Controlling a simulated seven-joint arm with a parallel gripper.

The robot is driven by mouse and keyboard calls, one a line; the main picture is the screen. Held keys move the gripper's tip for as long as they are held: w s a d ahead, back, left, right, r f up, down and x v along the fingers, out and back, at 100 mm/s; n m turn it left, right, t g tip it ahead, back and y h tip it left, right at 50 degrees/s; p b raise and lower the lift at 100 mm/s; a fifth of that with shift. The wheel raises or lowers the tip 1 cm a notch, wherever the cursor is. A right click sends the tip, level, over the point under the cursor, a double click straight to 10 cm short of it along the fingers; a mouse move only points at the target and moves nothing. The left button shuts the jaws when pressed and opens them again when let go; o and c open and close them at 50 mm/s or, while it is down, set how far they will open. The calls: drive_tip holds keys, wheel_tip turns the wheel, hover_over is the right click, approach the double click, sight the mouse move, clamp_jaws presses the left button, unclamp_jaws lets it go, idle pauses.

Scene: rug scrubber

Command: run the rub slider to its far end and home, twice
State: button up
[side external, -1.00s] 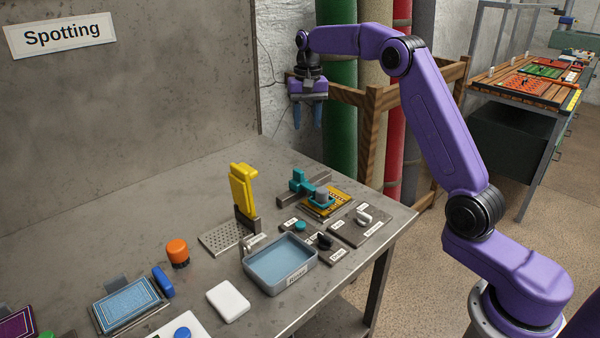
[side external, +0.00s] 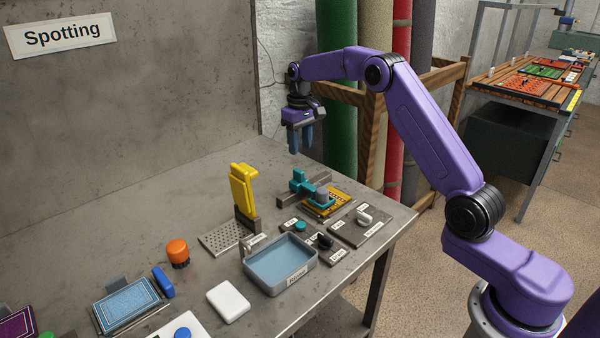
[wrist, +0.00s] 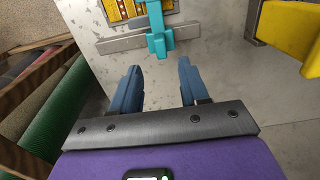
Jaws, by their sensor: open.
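The rub slider (side external: 301,184) is a teal carriage with an upright grip on a grey rail (side external: 318,180). A grey pad at its front end rests over a small yellow patterned rug (side external: 333,203). In the wrist view the teal slider (wrist: 158,40) sits on the rail (wrist: 120,42) ahead of the fingertips, with the yellow rug (wrist: 120,9) beyond. My gripper (side external: 300,148) is open and empty, pointing down above the table behind the slider. Its blue fingers also show apart in the wrist view (wrist: 160,82), not touching the slider.
A yellow upright lever (side external: 243,190) stands left of the slider; its yellow part (wrist: 290,30) shows at right in the wrist view. A blue water tray (side external: 280,265) and small labelled switches (side external: 322,241) lie in front. Rolled rugs (side external: 338,120) stand behind the table.

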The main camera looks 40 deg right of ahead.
sight(300, 171)
wheel_tip(300, 171, down, 10)
drive_tip(key=shift+r, duration=0.1)
idle(0.4)
clamp_jaws()
drive_tip(key=shift+d, duration=3.35)
